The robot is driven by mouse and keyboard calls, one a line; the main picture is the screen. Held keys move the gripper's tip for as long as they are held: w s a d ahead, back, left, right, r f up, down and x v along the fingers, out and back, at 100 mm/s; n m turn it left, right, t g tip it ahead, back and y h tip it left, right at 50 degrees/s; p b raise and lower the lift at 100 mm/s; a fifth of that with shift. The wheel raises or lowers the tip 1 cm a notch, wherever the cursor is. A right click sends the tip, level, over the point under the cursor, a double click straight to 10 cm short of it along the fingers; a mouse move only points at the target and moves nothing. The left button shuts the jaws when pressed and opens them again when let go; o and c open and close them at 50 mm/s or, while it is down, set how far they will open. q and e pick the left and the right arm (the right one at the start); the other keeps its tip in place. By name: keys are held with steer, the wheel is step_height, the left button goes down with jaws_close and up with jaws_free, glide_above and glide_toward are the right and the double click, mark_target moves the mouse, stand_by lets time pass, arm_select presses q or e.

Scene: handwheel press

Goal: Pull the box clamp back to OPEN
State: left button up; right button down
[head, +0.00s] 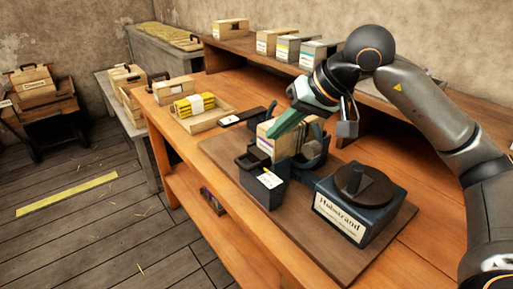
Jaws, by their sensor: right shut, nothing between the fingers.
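The box clamp (262,188) is a dark blue-black fixture on a brown board. It has a white label on its front block and a black handle-like part (252,160) at its left. A pale wooden box (266,142) with a label stands upright in it, and dark curved clamp parts (320,155) show to its right. My right gripper (273,133) comes down from the upper right, with greenish fingers that are shut and empty, close over the box. I cannot tell whether they touch it. The clamp's position marking is too small to read. My left gripper is not in view.
A dark press base (342,230) with a round black top and a nameplate stands to the right on the brown board (350,272). Several boxes line the back shelf (240,43). The board's front edge is clear.

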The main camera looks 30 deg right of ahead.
mark_target(243, 165)
steer(key=x, duration=1)
steer(key=shift+b, duration=0.4)
steer(key=a, duration=0.2)
steer(key=shift+s+a, duration=0.2)
steer(key=shift+a, duration=0.1)
steer(key=shift+r, duration=0.1)
steer(key=p+v, duration=0.1)
steer(key=v, duration=1.1)
steer(key=shift+d+r, duration=0.2)
steer(key=shift+d, duration=0.05)
